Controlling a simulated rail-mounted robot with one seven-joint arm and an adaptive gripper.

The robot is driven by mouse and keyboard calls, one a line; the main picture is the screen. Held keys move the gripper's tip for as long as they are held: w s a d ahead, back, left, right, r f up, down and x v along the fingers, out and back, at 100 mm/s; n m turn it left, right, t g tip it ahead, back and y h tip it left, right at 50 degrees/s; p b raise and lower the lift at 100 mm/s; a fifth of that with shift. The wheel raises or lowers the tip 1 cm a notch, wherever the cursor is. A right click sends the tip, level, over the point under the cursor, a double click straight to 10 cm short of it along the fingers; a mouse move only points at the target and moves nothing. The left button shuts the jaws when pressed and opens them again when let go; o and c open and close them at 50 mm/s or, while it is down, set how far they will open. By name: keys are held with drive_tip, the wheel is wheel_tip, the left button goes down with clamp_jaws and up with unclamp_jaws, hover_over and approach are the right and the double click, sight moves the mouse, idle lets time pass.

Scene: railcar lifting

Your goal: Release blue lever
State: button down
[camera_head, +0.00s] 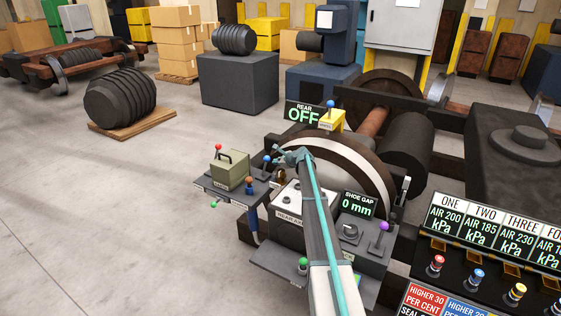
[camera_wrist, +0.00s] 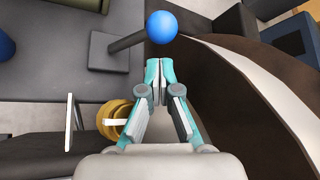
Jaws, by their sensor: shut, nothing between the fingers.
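A lever with a round blue knob (camera_head: 267,160) stands on the grey shelf left of the wheel in the head view. In the wrist view, a blue knob (camera_wrist: 162,26) tops a grey stick leaning from a grey plate, just beyond my fingertips. My gripper (camera_head: 279,150) has teal fingers; in the wrist view (camera_wrist: 160,65) the tips are together, empty and apart from the knob in the picture. A second blue knob (camera_head: 331,104) stands on a yellow bracket above the wheel, by the "REAR OFF" display (camera_head: 303,114).
The large brown wheel (camera_wrist: 235,80) curves close on the right of my gripper. An olive box with a red-knobbed lever (camera_head: 230,170) sits on the shelf. A yellow ring-shaped part (camera_wrist: 112,118) lies left of my fingers. Open floor (camera_head: 90,220) extends left.

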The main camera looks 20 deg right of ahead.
sight(265, 165)
drive_tip(key=x, duration=0.4)
drive_tip(key=shift+w+f+p, duration=0.15)
drive_tip(key=shift+w+p, duration=0.1)
drive_tip(key=shift+p, duration=0.15)
drive_tip(key=shift+a+b, duration=0.2)
drive_tip(key=shift+b, duration=0.2)
